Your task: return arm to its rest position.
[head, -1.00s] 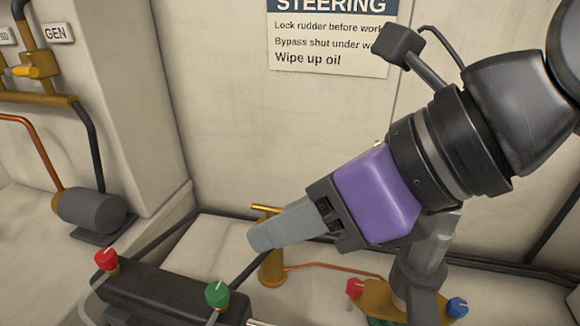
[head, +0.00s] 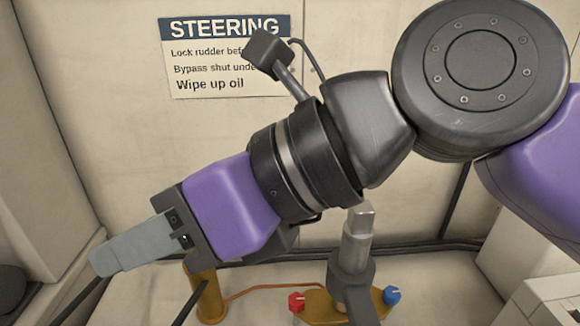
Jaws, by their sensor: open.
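My gripper (head: 100,262) is at the lower left of the head view, its grey fingers pointing left and slightly down. Seen from the side, the fingers overlap, and nothing shows between or beyond them. My purple and black wrist and forearm stretch from there to the upper right. The gripper appears in front of the brass post (head: 207,297) and touches nothing that I can see.
A brass plate with a red knob (head: 297,302), a blue knob (head: 393,295) and a grey upright shaft (head: 356,240) stands below my arm. A steering sign (head: 215,70) is on the back wall, partly hidden by my arm. Dark hoses run along the wall's foot.

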